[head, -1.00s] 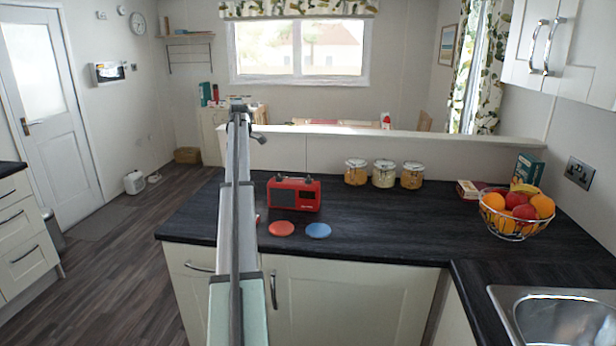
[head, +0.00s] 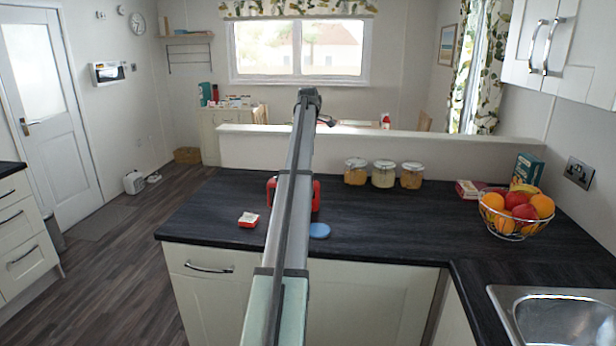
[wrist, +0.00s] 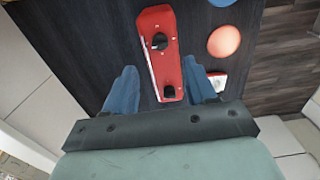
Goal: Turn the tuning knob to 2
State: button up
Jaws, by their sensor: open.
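The red radio (head: 315,197) stands on the dark counter in the head view, mostly hidden behind my arm. In the wrist view I look down on the red radio's top (wrist: 152,22), which carries two dark knobs: an upper knob (wrist: 160,41) and a lower knob (wrist: 169,91). I cannot tell which is the tuning knob, and the small marks are unreadable. My gripper (wrist: 157,73) is open, its two blue fingers on either side of the radio in this view, with nothing between them seen gripped. I cannot tell whether they touch it.
A blue coaster (head: 319,230), a red coaster (wrist: 224,41) and a small red-and-white box (head: 249,219) lie near the radio. Glass jars (head: 383,174) stand at the back by the low wall (head: 460,147). A fruit basket (head: 516,213) and sink (head: 560,318) are at the right.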

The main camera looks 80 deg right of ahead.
notch_tip(320, 180, down, 9)
jog(key=shift+f, duration=0.15)
dwell(0.4)
grip_shut()
dwell(0.4)
